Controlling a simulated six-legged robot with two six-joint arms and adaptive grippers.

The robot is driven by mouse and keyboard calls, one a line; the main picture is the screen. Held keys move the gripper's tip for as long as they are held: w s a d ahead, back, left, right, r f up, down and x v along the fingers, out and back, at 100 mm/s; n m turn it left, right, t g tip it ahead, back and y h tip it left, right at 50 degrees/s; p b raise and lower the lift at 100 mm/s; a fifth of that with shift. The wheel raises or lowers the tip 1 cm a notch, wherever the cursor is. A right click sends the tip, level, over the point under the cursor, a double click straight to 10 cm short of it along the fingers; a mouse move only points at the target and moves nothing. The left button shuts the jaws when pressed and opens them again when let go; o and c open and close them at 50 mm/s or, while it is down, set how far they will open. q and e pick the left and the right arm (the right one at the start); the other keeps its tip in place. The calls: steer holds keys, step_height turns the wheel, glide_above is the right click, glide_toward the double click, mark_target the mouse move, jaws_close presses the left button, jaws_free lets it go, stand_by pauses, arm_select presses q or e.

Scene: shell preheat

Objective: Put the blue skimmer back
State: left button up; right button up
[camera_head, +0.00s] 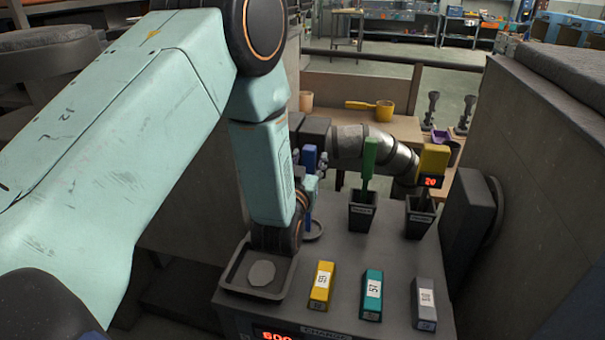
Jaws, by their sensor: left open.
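The blue skimmer (310,157) stands roughly upright behind my left forearm, its blue handle partly hidden. My left gripper (313,182) is open beside or around the handle; whether it touches is unclear. A round dark rim (317,231) shows at the skimmer's lower end, mostly hidden by my arm. A green-handled tool (370,158) stands in a black holder (361,214). A yellow-handled tool (433,160) stands in another black holder (419,220). My right gripper is not in view.
A dark square tray (229,277) with a pale disc (261,273) sits at the front left. Yellow (321,286), teal (372,295) and grey (424,304) labelled blocks lie along the front. A metal pipe (380,145) runs behind the holders. A grey wall (545,190) bounds the right.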

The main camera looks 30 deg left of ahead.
arm_select(q)
steer(key=v, duration=1.1)
steer(key=shift+s, duration=0.4)
steer(key=shift+d, duration=0.15)
steer(key=shift+s+f, duration=0.1)
steer(key=shift+f, duration=0.05)
